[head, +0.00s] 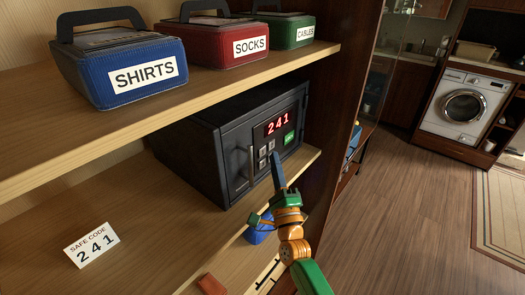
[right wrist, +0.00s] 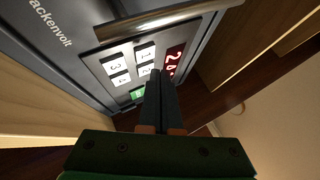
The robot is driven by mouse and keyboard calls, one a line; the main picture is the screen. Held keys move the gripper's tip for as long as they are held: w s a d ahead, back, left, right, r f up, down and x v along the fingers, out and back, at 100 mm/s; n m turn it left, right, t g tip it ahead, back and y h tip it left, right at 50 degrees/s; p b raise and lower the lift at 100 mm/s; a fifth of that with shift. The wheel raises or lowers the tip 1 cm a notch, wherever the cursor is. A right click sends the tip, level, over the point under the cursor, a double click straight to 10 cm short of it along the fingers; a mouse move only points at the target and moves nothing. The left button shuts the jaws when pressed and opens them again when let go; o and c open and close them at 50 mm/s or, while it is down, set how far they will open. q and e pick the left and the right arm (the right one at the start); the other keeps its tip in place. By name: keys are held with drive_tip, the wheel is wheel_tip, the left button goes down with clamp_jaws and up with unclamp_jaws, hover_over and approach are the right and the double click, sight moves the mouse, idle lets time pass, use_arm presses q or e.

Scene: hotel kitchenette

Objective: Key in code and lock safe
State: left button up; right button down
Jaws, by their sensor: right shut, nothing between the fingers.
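The dark grey safe (head: 190,150) stands on the middle shelf, its door shut as far as I can see. Its red display (head: 276,123) reads 241. A green button (head: 289,138) sits below the display; it also shows in the right wrist view (right wrist: 137,93). Pale number keys (right wrist: 115,65) are beside it, partly hidden by my fingers. A vertical bar handle (head: 252,168) is on the door. My right gripper (head: 276,157) is shut and empty, its fingertips close to the keypad; I cannot tell if they touch. A card (head: 91,245) reads SAFE CODE 241. My left gripper is not in view.
The upper shelf (head: 200,92) holds blue SHIRTS (head: 120,68), red SOCKS (head: 220,40) and green CABLES (head: 285,29) boxes. A dark wood side panel (head: 340,100) stands right of the safe. A blue item (head: 260,235) is below, behind my right arm. Floor at right is open.

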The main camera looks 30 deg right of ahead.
drive_tip(key=s, duration=0.1)
drive_tip(key=s+d, duration=0.1)
drive_tip(key=s+p, duration=0.1)
drive_tip(key=s, duration=0.1)
drive_tip(key=shift+d, duration=0.3)
idle(0.5)
